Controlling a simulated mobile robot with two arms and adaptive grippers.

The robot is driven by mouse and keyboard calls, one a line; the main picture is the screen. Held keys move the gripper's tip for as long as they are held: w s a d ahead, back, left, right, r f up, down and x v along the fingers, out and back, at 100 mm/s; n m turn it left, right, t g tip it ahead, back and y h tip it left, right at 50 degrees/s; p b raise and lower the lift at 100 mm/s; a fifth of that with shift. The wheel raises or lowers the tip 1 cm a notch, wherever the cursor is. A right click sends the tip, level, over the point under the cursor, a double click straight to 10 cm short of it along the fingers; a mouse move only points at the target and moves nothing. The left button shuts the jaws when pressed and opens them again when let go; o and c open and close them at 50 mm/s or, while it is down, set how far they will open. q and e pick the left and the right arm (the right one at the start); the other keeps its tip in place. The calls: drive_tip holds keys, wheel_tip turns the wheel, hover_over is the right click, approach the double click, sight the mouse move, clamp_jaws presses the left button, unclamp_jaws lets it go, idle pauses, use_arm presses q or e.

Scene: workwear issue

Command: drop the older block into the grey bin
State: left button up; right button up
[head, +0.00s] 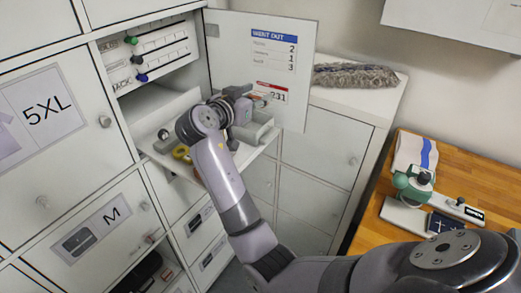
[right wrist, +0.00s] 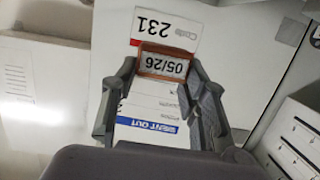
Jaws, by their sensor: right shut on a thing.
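My right gripper (head: 247,98) is shut on a small date block, held in front of the open white cabinet door. In the right wrist view the block (right wrist: 163,66) has an orange-brown frame and a pale face that reads 05/26, upside down. It sits between the fingertips (right wrist: 161,76). No second date block can be made out, so I cannot tell from these views which is older. My left gripper is not in view.
The open door (head: 300,60) carries a WENT OUT list and a 231 card. A green-and-white device (head: 415,190) stands on the wooden table (head: 455,155).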

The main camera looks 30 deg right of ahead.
drive_tip(key=o, duration=0.9)
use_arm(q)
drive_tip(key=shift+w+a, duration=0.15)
use_arm(e)
drive_tip(key=shift+o, duration=0.6)
wheel_tip(320, 180, up, 10)
